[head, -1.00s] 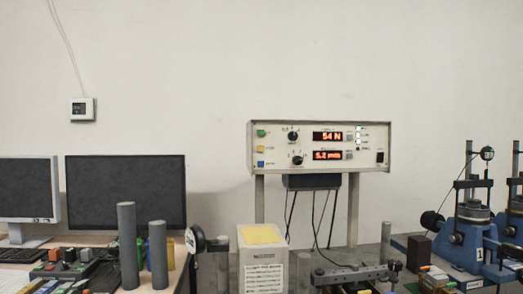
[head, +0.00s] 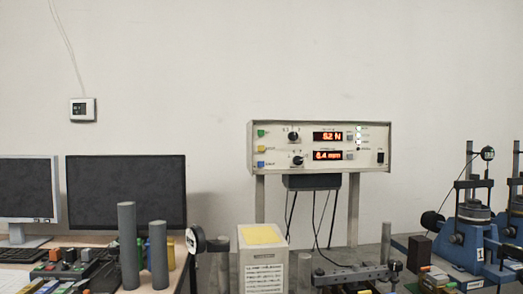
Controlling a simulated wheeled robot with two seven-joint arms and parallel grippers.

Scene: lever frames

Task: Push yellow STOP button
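The control box (head: 319,146) stands on two posts against the wall, right of centre in the head view. On its left side is a column of three small square buttons: green (head: 261,133) on top, yellow (head: 261,149) in the middle, blue (head: 260,164) at the bottom. The labels beside them are too small to read. Two red displays are lit; the upper (head: 328,136) seems to read 52 N or similar, the lower (head: 328,155) about 0.4 mm. Neither of my grippers shows in the view.
Two dark monitors (head: 126,194) stand on the left. In front are grey upright cylinders (head: 128,245) and a white box with a yellow top (head: 262,235), below the control box. Blue machines (head: 464,240) stand at right. The wall space around the control box is clear.

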